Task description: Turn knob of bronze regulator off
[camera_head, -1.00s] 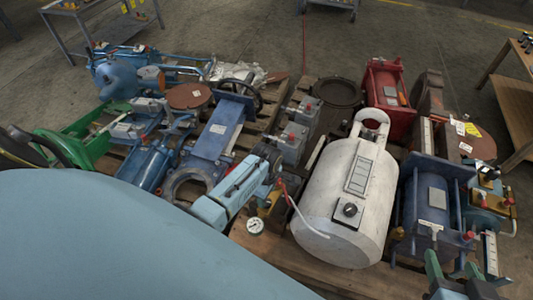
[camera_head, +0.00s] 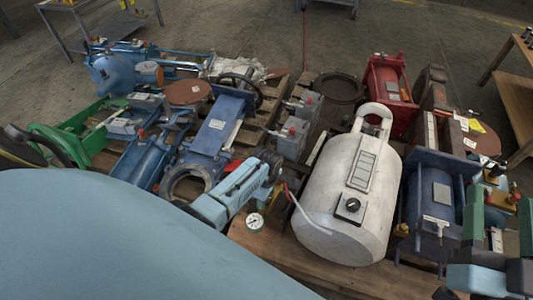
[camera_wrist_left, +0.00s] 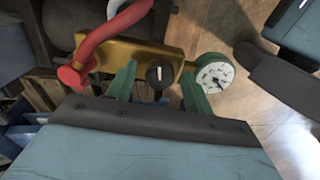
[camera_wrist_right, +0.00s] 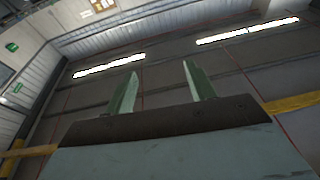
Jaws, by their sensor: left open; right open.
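The bronze regulator (camera_wrist_left: 120,54) is a gold-coloured block in the left wrist view, with a red fitting and pipe at its left. Its dark knob (camera_wrist_left: 158,74), with a pale mark, faces the camera. A round white gauge (camera_wrist_left: 215,76) sits at its right and also shows in the head view (camera_head: 255,220). My left gripper (camera_wrist_left: 158,86) is open, its green fingers on either side of the knob; I cannot tell whether they touch it.
A white tank (camera_head: 350,225) with its own dark dial stands right of the regulator. A blue motor-like unit (camera_head: 430,195) stands near my right gripper. Blue, green and red machine parts crowd the wooden pallets. Open concrete floor (camera_head: 250,35) lies behind.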

